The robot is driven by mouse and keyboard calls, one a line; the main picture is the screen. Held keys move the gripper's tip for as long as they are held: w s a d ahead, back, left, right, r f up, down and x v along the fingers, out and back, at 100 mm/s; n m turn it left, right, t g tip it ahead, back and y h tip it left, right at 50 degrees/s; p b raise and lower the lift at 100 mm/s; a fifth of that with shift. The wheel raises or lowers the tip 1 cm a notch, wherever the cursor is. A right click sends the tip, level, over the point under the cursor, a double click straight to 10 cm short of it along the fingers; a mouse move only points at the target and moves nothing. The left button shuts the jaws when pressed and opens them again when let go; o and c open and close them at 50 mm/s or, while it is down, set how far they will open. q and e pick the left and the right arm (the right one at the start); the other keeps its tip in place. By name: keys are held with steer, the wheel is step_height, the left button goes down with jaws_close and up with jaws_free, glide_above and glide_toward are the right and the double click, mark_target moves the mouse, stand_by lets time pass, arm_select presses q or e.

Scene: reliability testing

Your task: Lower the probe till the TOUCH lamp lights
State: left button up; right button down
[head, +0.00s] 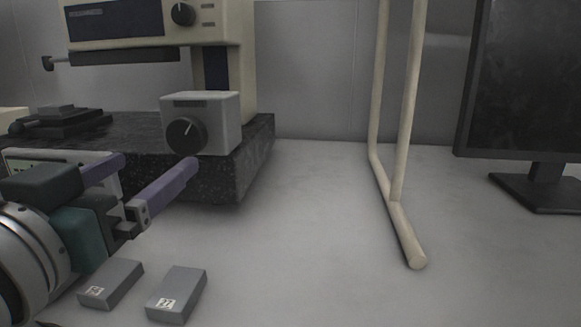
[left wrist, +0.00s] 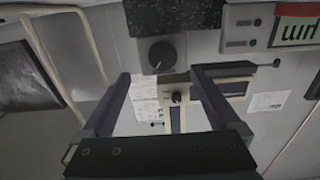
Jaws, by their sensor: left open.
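A cream and dark-blue machine (head: 150,28) stands at the back left on a black speckled slab (head: 258,150). A grey box (head: 222,122) with a black dial knob (head: 186,136) sits at the slab's front. The knob also shows in the left wrist view (left wrist: 162,55), ahead of and between the fingers. My left gripper (head: 156,162) is open and empty, its purple fingers pointing toward the grey box, apart from the knob. In the wrist view, a green display (left wrist: 297,32) with dark marks shows at top right. I cannot make out the probe tip or a TOUCH lamp.
Two grey blocks (head: 178,293) (head: 112,283) with number labels lie on the bench in front. Dark stepped pieces (head: 62,122) lie on the slab at left. A cream tube frame (head: 402,232) and a monitor (head: 525,80) stand at right. The middle bench is clear.

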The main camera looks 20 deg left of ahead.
mark_target(184, 140)
arm_select(q)
steer(key=x, duration=0.9)
steer(key=shift+w+a+r, duration=0.1)
steer(key=shift+w+a, duration=0.15)
steer(key=shift+a, duration=0.1)
steer(key=c, duration=1.4)
